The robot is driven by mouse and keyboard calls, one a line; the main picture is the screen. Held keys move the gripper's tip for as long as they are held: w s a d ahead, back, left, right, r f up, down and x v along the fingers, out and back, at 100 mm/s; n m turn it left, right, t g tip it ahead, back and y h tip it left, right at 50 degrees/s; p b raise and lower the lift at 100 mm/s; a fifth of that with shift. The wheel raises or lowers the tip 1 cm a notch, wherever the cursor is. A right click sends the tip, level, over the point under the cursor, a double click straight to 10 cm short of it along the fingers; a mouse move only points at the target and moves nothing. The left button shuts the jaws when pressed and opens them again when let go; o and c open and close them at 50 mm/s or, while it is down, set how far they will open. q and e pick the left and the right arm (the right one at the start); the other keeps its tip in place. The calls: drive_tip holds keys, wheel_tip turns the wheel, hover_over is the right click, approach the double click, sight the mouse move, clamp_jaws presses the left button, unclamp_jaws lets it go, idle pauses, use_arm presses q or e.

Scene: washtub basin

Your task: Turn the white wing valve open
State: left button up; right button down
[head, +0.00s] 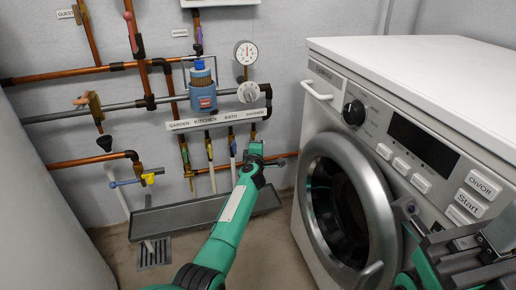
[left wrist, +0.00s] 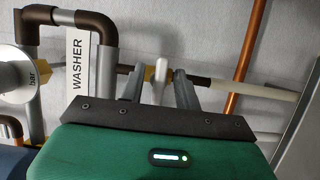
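The white wing valve (left wrist: 161,72) shows in the left wrist view as a short white handle on the pipe beside the WASHER label (left wrist: 77,68). My left gripper (left wrist: 160,84) is at it, with one grey finger on each side of the handle. Gaps show between the handle and the fingers, so the gripper looks open around it. In the head view, my left gripper (head: 256,150) reaches the right end of the labelled manifold strip and hides the valve. My right gripper (head: 455,220) is at the lower right before the washing machine, its fingers apart and empty.
The washing machine (head: 420,70) stands close on the right. Other taps and copper pipes line the wall to the left, with a blue regulator (head: 203,95) and a gauge (head: 246,52) above. A grey trough (head: 180,216) lies below the manifold strip (head: 190,124).

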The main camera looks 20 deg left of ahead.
use_arm(q)
drive_tip(key=shift+w, duration=0.15)
clamp_jaws()
